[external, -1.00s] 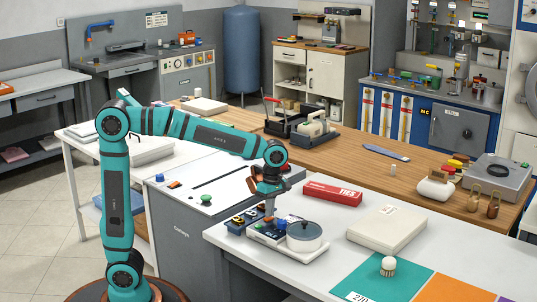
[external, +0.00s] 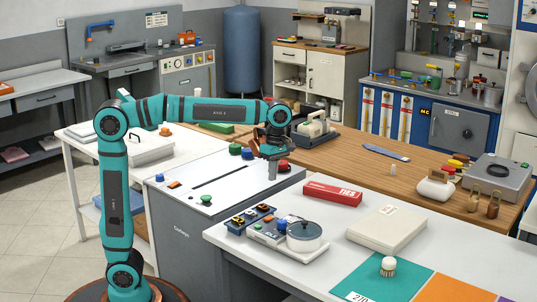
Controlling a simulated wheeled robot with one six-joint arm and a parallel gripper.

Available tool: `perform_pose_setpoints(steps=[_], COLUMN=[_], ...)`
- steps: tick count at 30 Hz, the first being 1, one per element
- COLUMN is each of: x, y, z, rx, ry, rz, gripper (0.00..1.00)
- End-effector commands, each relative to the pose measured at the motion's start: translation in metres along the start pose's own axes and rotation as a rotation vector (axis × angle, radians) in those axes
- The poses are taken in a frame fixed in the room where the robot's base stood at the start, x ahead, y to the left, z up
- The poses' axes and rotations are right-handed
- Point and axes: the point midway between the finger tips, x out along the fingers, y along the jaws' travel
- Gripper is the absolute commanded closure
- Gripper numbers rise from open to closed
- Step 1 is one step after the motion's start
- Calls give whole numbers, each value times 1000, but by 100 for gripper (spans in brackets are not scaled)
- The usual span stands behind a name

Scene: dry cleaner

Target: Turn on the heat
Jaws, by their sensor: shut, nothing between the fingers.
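A small white cooker unit (external: 268,238) with small controls on its front part stands near the left end of the white table. A grey lidded pot (external: 304,237) sits on it. A blue knob (external: 281,225) shows beside the pot. A dark blue switch box (external: 240,224) with yellow, orange and black rockers stands just left of the cooker. The switch positions are too small to tell. My gripper (external: 272,176) is shut and empty, pointing down above the grey cabinet's white top, behind the cooker and apart from it.
The cabinet top (external: 215,197) carries green, orange, blue and red buttons and a dark slot. A red TIES box (external: 332,194) and a pale flat box (external: 386,229) lie right of my gripper.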

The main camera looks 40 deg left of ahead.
Motion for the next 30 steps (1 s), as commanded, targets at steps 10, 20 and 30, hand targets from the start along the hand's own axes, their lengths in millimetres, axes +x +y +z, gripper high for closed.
perform_pose_setpoints(steps=[10,20,30], x=[-1,0,20], y=[-1,-15,-15], z=[0,0,0], rx=[0,1,1], ry=[0,0,1], rz=[0,-1,-2], gripper=[100,100,100])
